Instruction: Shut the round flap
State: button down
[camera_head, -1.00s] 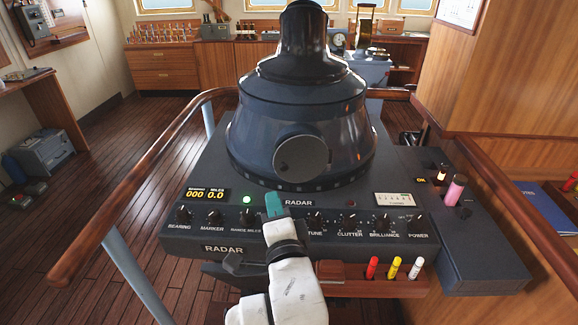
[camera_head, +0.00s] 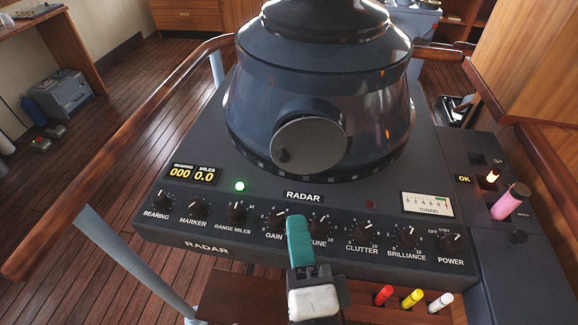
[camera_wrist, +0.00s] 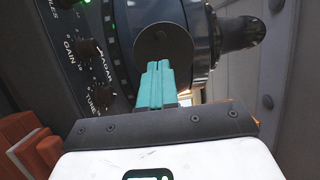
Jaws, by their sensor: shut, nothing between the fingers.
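The round flap (camera_head: 322,142) is a grey disc with a small dark knob, on the front of the dark blue radar housing (camera_head: 250,110). It stands out from a short round port (camera_head: 305,108), whose rim shows behind its top; it looks ajar, though the exact gap is hard to tell. My gripper (camera_head: 298,222), with teal fingers, is shut and empty. It is below the flap, in front of the GAIN and TUNE knobs, apart from the flap. In the wrist view the fingertips (camera_wrist: 158,66) overlap the lower part of the flap (camera_wrist: 163,38).
The radar panel has a row of knobs (camera_head: 362,232), a lit display (camera_head: 194,173) and a tuning meter (camera_head: 427,204). A pink cylinder (camera_head: 508,203) stands at right. Red, yellow and white pens (camera_head: 411,298) sit below the panel. A wooden rail (camera_head: 110,150) curves round the left side.

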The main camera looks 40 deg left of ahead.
jog(key=p, duration=0.3)
send_near(280, 159)
jog(key=x, duration=0.5)
jog(key=shift+w+f, duration=0.1)
jog(key=shift+w, duration=0.35)
jog(key=shift+w+a+f, duration=0.1)
jog(key=shift+w+a, duration=0.3)
jog(key=shift+a+f+b, duration=0.1)
jog(key=shift+b, duration=0.2)
jog(key=b, duration=0.1)
jog(key=a+b, duration=0.1)
jog(key=b, duration=0.1)
jog(key=shift+w+a+f, duration=0.2)
jog(key=shift+w+a, duration=0.05)
jog(key=shift+w, duration=0.1)
jog(key=b, duration=0.1)
jog(key=a+b, duration=0.1)
jog(key=shift+w+a+r+b, duration=0.15)
jog(key=shift+w+b, duration=0.2)
jog(key=shift+r, duration=0.2)
jog(key=shift+r, duration=0.1)
